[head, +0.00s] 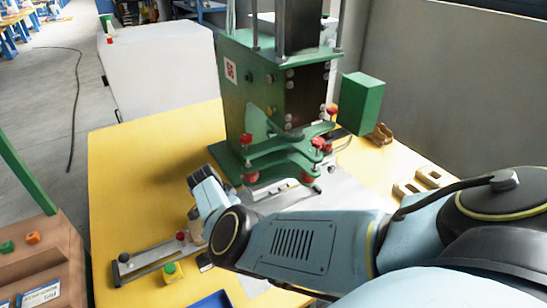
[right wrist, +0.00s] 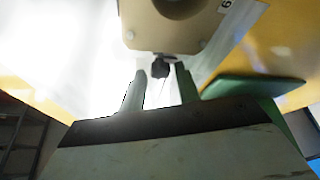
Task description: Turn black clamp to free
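A grey metal bar fixture (head: 150,262) lies on the yellow table at the lower left in the head view. A black knob (head: 123,258), which looks like the black clamp, stands at its left end. A red knob (head: 181,237) stands farther right along it. My right arm reaches across from the right, and its wrist hides part of the fixture. In the right wrist view my right gripper (right wrist: 160,73) has its two fingers apart. A small black piece (right wrist: 160,66) shows between and beyond the fingertips; contact cannot be told. My left gripper is not in view.
A green press (head: 275,100) with red knobs stands behind my right arm. A yellow box with a green button (head: 171,272) sits beside the fixture. A blue bin edge (head: 212,300) is at the bottom. A tan block (right wrist: 178,28) fills the upper right wrist view. The table's left side is clear.

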